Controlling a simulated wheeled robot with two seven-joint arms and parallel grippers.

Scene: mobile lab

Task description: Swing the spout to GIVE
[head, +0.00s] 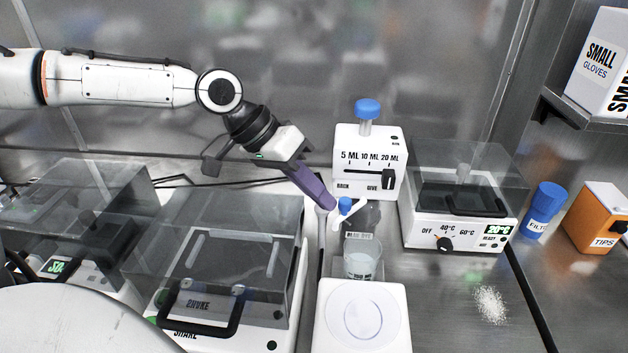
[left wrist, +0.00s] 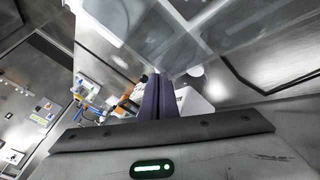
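The white dispenser (head: 369,150) has a blue knob on top, volume marks, and BACK at left and GIVE at right on its front. A black slider sits at the 20 ML end. My right gripper is out of view.
A beaker (head: 362,262) stands below the spout, behind a white scale (head: 361,318). A lidded shaker (head: 225,260) is at left and a heater (head: 460,225) at right. White powder (head: 490,305) lies on the bench at right. A blue filter bottle (head: 543,211) stands farther right.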

